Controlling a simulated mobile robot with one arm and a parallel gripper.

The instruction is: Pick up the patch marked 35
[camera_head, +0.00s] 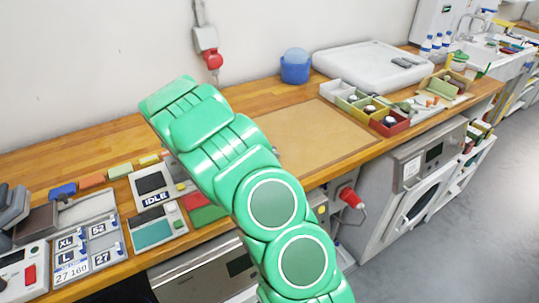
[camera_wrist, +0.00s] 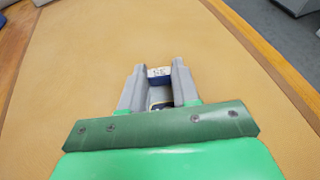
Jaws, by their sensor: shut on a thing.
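My gripper (camera_wrist: 159,69) is shut on a small blue-and-white patch (camera_wrist: 159,73) in the wrist view. The patch sits between the grey fingertips, over a tan mat (camera_wrist: 75,75). Its marking is too small to read, so I cannot tell whether it says 35. In the head view my green arm hides the gripper and the held patch. A grey tray (camera_head: 118,246) at lower left holds several blue-edged patches, with XL, 52, L and 27 readable.
The tan mat (camera_head: 335,138) covers the bench middle and is mostly clear. Left of my arm stand a device reading IDLE (camera_head: 152,184) and coloured blocks. To the right are small open boxes (camera_head: 388,124), a white lidded case (camera_head: 370,68) and a blue tub (camera_head: 295,70).

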